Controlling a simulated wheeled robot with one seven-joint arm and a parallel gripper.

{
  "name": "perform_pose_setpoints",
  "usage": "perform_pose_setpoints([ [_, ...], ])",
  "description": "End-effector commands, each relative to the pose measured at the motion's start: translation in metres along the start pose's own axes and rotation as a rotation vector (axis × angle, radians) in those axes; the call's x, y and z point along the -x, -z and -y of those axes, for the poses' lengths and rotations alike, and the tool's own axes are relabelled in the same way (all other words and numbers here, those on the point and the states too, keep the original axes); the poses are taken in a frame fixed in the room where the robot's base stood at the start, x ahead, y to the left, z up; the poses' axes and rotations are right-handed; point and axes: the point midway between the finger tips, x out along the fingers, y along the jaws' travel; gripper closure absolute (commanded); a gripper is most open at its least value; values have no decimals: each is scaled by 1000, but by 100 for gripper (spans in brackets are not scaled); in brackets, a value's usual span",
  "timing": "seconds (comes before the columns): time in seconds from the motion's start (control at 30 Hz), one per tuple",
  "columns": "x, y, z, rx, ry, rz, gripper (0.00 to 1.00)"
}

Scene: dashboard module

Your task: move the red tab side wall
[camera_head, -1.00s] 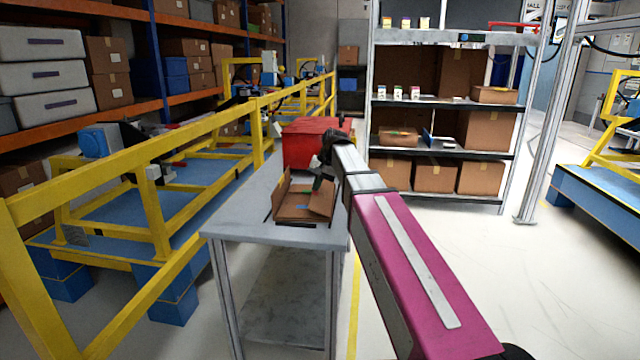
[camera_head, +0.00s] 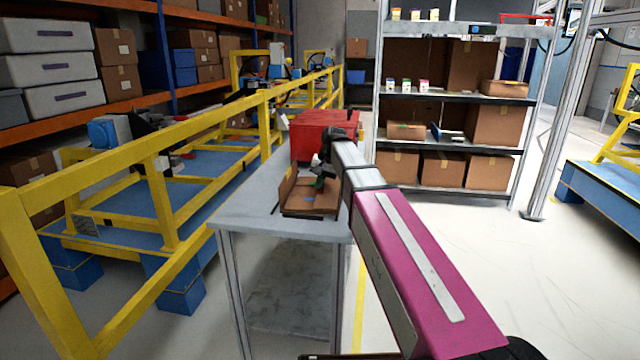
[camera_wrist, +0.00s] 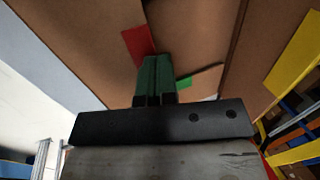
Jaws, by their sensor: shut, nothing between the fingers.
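An open brown cardboard box (camera_head: 312,204) with raised sides sits on the grey table. In the wrist view, a red tab (camera_wrist: 138,41) lies on a brown cardboard panel (camera_wrist: 90,45) of the box, just up and left of my fingertips. My gripper (camera_wrist: 155,62) has green fingers that are shut together and empty. The fingers reach in among the cardboard panels, and I cannot tell whether they touch the red-tab side wall. In the head view, my gripper (camera_head: 320,182) is low at the box's right part, partly hidden by my wrist.
A red bin (camera_head: 312,132) stands behind the box on the grey table (camera_head: 245,212). A yellow rail (camera_head: 165,135) runs along the left. A stocked shelf (camera_head: 450,95) stands at the back.

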Motion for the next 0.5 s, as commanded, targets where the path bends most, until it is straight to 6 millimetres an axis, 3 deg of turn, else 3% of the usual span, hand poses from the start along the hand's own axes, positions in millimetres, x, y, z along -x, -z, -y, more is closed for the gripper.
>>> perform_pose_setpoints([
  [0.5,4,0,-5,-1,0,-1,100],
])
